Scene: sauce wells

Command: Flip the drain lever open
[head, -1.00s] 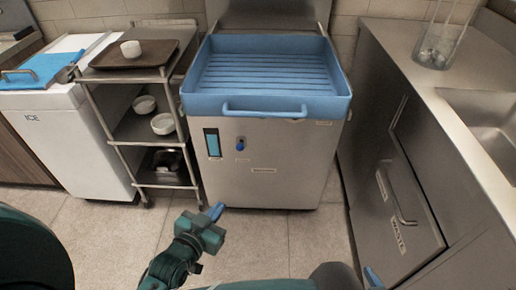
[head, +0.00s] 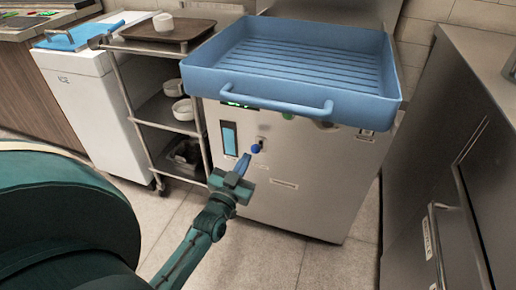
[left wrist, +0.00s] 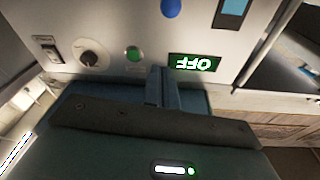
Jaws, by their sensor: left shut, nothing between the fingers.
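The drain lever has a blue knob (head: 255,148) on the front panel of the steel machine (head: 290,175), below the blue tray. In the left wrist view the blue knob (left wrist: 171,7) is cut by the top edge. My left gripper (head: 243,163) is shut and empty, just left of and below the knob in the head view; I cannot tell the depth gap. Its fingers (left wrist: 162,86) show together in the left wrist view, apart from the knob. My right gripper is out of view.
A blue ribbed tray (head: 330,108) with a handle juts above the panel. The wrist view shows a display (left wrist: 195,63) reading OFF upside down, a green button (left wrist: 133,54) and a dial (left wrist: 91,54). A shelf cart (head: 155,110) stands left, steel cabinets (head: 460,150) right.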

